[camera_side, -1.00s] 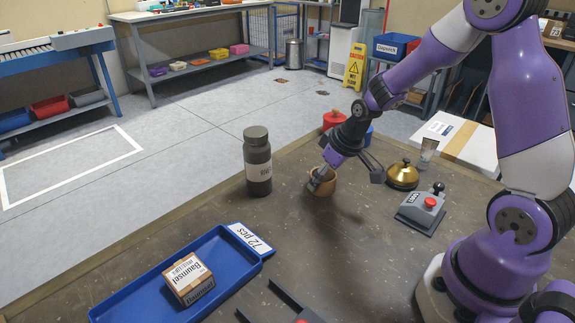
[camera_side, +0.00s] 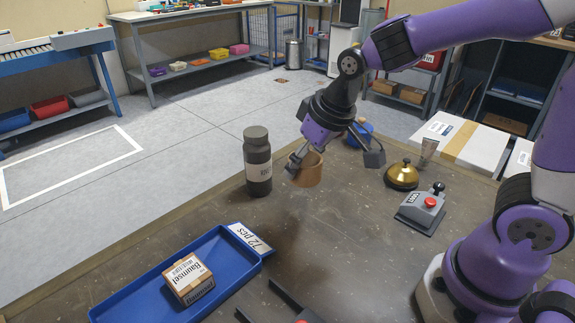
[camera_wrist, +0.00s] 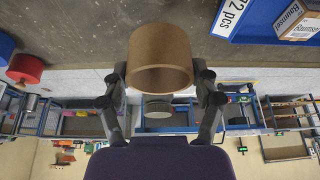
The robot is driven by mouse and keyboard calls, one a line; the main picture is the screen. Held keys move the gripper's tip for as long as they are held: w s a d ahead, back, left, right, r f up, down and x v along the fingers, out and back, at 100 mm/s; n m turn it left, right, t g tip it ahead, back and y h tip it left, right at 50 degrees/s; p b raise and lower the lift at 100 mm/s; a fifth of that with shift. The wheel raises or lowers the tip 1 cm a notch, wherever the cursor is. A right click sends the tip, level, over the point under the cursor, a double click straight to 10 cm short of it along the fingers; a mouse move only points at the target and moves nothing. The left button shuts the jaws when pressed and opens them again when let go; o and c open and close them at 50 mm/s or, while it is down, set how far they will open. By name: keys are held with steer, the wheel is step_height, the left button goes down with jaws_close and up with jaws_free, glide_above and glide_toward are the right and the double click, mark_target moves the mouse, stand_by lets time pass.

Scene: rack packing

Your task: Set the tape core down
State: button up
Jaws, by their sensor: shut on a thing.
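The tape core (camera_side: 309,170) is a brown cardboard ring. My gripper (camera_side: 303,165) is shut on it and holds it above the table, right of the dark bottle in the side view. In the wrist view the tape core (camera_wrist: 160,60) sits between both fingers of my gripper (camera_wrist: 160,85), with its opening showing. The table (camera_side: 330,245) below it is bare, and a soft shadow lies there.
A dark bottle (camera_side: 257,160) stands just left of the tape core. A blue tray (camera_side: 130,306) holding a small carton (camera_side: 188,279) is at front left. A brass bell (camera_side: 401,176), a switch box (camera_side: 421,210) and a blue object (camera_side: 361,133) stand to the right and behind.

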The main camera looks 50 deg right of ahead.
steer(key=w+d+m+h, duration=0.1)
steer(key=w+d+m, duration=0.2)
steer(key=w+d, duration=0.3)
steer(key=m+h, duration=0.1)
steer(key=m, duration=0.1)
glide_above(326, 154)
steer(key=f, duration=0.6)
steer(key=shift+a, duration=0.35)
steer(key=shift+d+f, duration=0.4)
steer(key=shift+f, duration=1.9)
steer(key=shift+f, duration=0.1)
steer(key=o, duration=0.9)
